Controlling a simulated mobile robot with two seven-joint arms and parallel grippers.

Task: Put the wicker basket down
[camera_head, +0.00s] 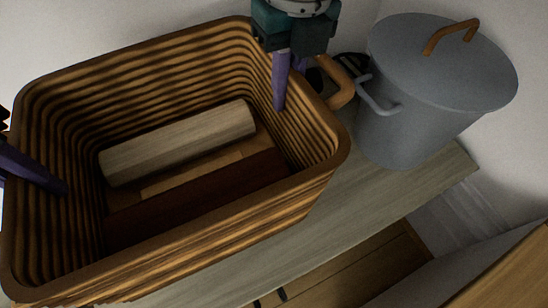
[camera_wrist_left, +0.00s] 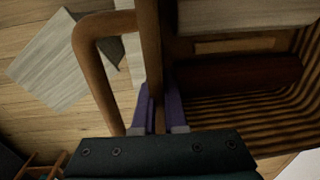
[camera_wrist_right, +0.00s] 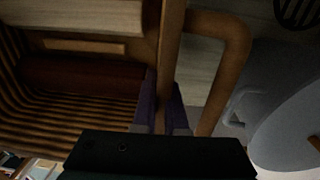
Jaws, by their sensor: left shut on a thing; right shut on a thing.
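The wicker basket (camera_head: 185,240) is large and brown with ribbed walls, filling the left of the head view. A pale log (camera_head: 180,142) and a dark red-brown piece (camera_head: 200,193) lie inside it. My left gripper (camera_head: 50,185) is shut on the basket's left end wall, one purple finger showing inside; its grip also shows in the left wrist view (camera_wrist_left: 160,112). My right gripper (camera_head: 285,85) is shut on the opposite end wall by the loop handle (camera_head: 338,82), also seen in the right wrist view (camera_wrist_right: 165,112). The basket's underside is hidden, so contact with the surface below cannot be told.
A pale wooden top (camera_head: 345,205) lies below and right of the basket. A grey lidded bin (camera_head: 405,125) with a brown lid handle stands on it, close to the basket's right end. A dark round object (camera_head: 350,68) sits behind. White wall is at the back.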

